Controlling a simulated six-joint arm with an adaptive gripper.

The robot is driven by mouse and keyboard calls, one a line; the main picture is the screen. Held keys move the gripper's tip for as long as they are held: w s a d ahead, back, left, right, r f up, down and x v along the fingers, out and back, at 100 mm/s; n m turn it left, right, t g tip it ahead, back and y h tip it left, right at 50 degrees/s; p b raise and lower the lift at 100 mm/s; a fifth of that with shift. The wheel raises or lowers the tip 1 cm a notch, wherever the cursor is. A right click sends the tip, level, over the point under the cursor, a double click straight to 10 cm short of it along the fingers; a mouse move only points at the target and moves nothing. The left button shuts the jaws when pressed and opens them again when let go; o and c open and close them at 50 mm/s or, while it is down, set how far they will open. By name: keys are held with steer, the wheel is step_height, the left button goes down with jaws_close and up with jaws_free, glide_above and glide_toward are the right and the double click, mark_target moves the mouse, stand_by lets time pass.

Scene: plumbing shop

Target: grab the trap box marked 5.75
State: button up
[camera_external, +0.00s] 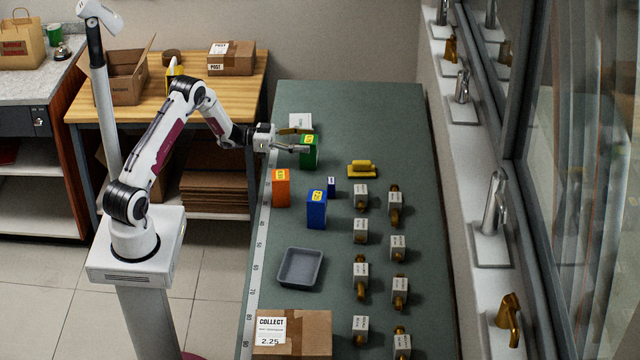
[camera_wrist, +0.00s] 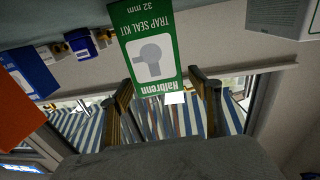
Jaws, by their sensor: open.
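A green trap seal kit box (camera_external: 309,158) stands upright on the grey-green bench, with a yellow label on top. An orange box (camera_external: 280,190) and a blue box (camera_external: 316,212) stand nearer the camera, also yellow-labelled. I cannot read the label figures surely. My gripper (camera_external: 307,141) is open at the green box, partly covering it. In the wrist view the green box (camera_wrist: 150,50) appears upside down, its near end between the spread fingers (camera_wrist: 163,82). I cannot tell whether they touch it. The blue box (camera_wrist: 28,68) and orange box (camera_wrist: 18,120) show at the left.
A small blue item (camera_external: 331,185) stands beside the blue box. A yellow item (camera_external: 362,169) and several tagged brass fittings (camera_external: 361,230) lie to the right. A grey tray (camera_external: 300,268) and a cardboard collect box (camera_external: 305,335) are nearer. A white card (camera_external: 300,121) is behind the gripper.

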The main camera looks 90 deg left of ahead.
stand_by(0.4)
steer(key=c, duration=1.4)
steer(key=shift+o, duration=0.2)
steer(key=shift+r, duration=0.1)
steer(key=shift+r, duration=4.9)
